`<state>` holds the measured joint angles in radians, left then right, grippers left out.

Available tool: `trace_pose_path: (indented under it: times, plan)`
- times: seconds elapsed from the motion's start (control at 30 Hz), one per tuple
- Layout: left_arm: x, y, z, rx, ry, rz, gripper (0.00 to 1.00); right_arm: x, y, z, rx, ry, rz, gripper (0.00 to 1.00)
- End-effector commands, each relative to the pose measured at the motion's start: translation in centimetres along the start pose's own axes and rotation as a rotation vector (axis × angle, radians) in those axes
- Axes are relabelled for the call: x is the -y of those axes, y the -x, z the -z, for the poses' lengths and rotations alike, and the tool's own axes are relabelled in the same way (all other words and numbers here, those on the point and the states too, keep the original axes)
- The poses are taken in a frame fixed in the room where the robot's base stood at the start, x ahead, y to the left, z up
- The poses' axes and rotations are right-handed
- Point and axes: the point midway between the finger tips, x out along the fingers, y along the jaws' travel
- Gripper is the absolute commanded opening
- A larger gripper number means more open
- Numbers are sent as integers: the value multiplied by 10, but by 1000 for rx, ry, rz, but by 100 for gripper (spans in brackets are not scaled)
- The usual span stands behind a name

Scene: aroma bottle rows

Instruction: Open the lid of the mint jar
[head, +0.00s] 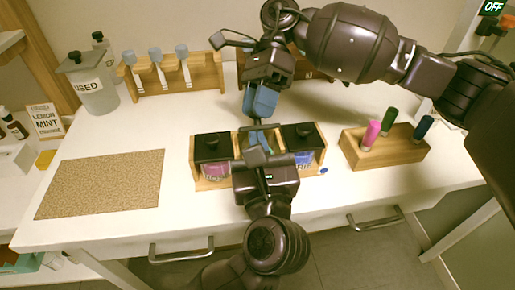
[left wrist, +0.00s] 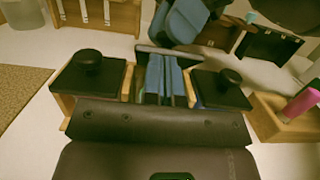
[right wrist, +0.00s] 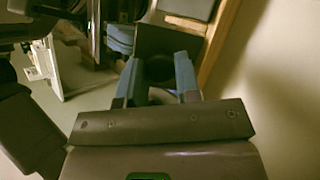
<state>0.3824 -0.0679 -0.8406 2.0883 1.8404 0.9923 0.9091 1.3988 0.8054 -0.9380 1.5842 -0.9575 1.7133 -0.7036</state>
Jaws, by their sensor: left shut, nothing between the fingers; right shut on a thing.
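Three jars stand in a wooden rack. The left jar (head: 213,167) and the right jar (head: 303,158) wear flat black lids with round knobs. The middle jar is mostly hidden behind my left gripper (head: 258,138), and I cannot read its label. My left gripper's blue fingers (left wrist: 160,80) are shut and empty over the middle slot. My right gripper (head: 260,114) is just behind and above it. In the right wrist view its fingers are shut on a dark round knob (right wrist: 158,70) of a black lid (right wrist: 165,42), apparently the middle jar's, tilted up.
A wooden block (head: 400,152) with pink, green and blue vials stands to the right. A cork mat (head: 100,185) lies on the left of the white table. A USED jar (head: 93,94) and a rack with several white droppers (head: 196,76) stand behind.

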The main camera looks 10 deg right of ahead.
Motion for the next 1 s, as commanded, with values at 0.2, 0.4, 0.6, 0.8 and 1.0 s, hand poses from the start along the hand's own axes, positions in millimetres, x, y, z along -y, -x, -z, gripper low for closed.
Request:
trace_pose_path:
  times: [0.2, 0.4, 0.6, 0.8, 1.0]
  plan:
    - [-1, -2, -2, 6, 1, -3, 0, -2, -7, 1, -11, 3, -22, 35]
    - [-1, -2, -2, 6, 1, -3, 0, -2, -6, 1, -10, 4, -21, 56]
    - [-1, -2, -2, 6, 1, -4, 0, -3, -6, 0, -9, 4, -20, 56]
    - [-1, -2, -2, 6, 1, -4, 0, -3, -5, 0, -9, 4, -18, 56]
    - [-1, -2, -2, 5, 0, -3, 0, -2, 5, 0, -8, 2, -14, 56]
